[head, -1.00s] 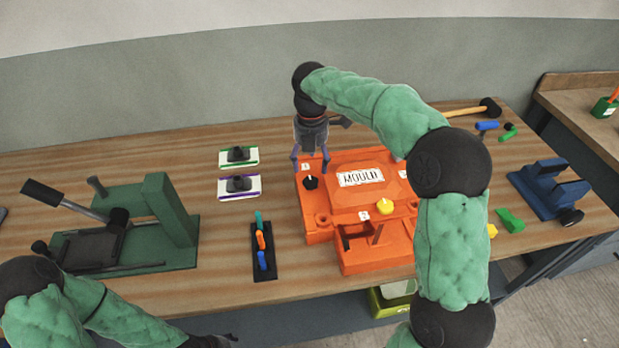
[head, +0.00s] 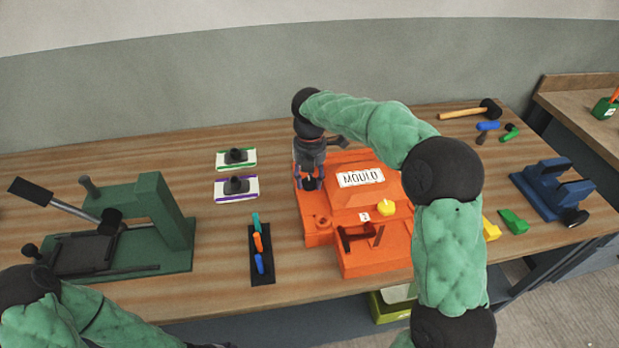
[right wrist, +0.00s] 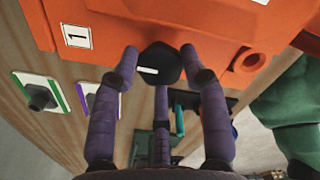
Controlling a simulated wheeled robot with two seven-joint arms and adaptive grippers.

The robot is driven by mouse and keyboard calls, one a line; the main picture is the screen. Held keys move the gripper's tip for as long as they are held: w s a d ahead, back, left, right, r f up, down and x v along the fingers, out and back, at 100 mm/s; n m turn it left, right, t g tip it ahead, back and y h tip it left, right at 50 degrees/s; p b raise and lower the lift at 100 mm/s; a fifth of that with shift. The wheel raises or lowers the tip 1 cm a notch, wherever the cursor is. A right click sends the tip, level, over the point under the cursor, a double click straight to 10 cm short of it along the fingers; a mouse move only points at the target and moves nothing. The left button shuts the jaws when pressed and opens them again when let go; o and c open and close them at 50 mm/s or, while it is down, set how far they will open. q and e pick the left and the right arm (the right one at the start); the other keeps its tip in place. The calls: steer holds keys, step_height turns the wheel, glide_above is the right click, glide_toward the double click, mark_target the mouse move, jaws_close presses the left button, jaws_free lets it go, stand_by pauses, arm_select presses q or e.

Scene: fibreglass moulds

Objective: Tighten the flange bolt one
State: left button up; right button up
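The orange mould (head: 345,205) sits on the bench with a "MOULD" label on top. Flange bolt one, a black knob (head: 310,184), is at its back left corner. In the right wrist view the black knob (right wrist: 160,66) with a white mark stands beside the "1" label (right wrist: 76,37). My right gripper (head: 311,178) is pointed down over the knob. Its purple fingers (right wrist: 161,72) stand around the knob, spread, with a small gap at the left; contact at the right is unclear. My left gripper (head: 215,345) is mostly cut off at the bottom edge.
A dark tray (head: 262,276) with coloured pieces and two white plates (head: 237,188) lie left. A green press (head: 165,215) stands far left, a blue fixture (head: 550,190) right. A mallet (head: 470,112) lies behind.

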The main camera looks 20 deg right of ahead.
steer(key=shift+c, duration=0.6)
